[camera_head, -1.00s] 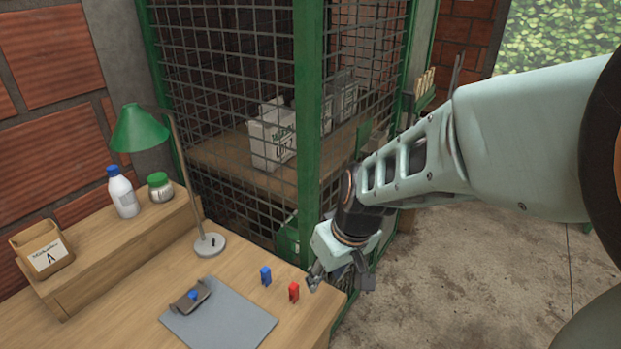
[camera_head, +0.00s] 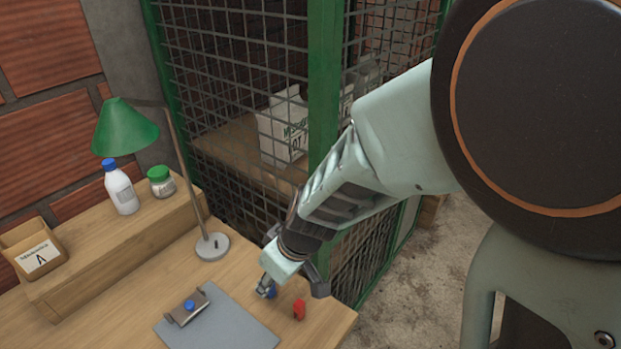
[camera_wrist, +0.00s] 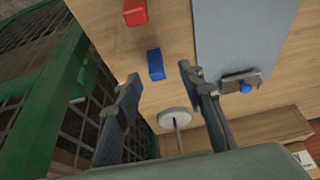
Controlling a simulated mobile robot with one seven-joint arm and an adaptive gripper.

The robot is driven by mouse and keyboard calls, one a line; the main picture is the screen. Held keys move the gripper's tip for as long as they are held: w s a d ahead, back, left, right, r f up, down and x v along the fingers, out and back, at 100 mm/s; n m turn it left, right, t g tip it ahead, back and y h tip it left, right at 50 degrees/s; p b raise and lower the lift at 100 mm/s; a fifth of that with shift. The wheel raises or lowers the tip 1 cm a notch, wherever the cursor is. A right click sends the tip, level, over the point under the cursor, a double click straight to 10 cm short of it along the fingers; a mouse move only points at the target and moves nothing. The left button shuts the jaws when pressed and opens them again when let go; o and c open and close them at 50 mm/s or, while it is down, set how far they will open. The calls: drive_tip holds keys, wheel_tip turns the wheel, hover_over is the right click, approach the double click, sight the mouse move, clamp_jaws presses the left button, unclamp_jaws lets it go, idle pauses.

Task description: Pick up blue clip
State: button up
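The blue clip (camera_wrist: 155,64) is a small block on the wooden desk. In the head view the blue clip (camera_head: 271,291) is mostly hidden behind my gripper (camera_head: 279,288). In the wrist view my gripper (camera_wrist: 160,82) is open and empty, its two fingers spread wide. The blue clip lies between the lines of the fingers, just past the tips and nearer the left one. I cannot tell the height of the fingertips above the desk. A red clip (camera_head: 299,310) stands close by; it also shows in the wrist view (camera_wrist: 135,12).
A grey board (camera_head: 222,325) with a dark clamp and blue knob (camera_head: 189,305) lies left of the clips. The lamp base (camera_head: 212,246) stands behind them. A green-framed mesh cage (camera_head: 325,110) rises beyond the desk. A bottle (camera_head: 121,190) and jar (camera_head: 161,182) stand on the shelf.

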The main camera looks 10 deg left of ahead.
drive_tip(key=x, duration=0.2)
drive_tip(key=b+x, duration=0.1)
drive_tip(key=x, duration=0.2)
drive_tip(key=shift+w+f, duration=0.25)
drive_tip(key=shift+w, duration=0.05)
drive_tip(key=c, duration=0.8)
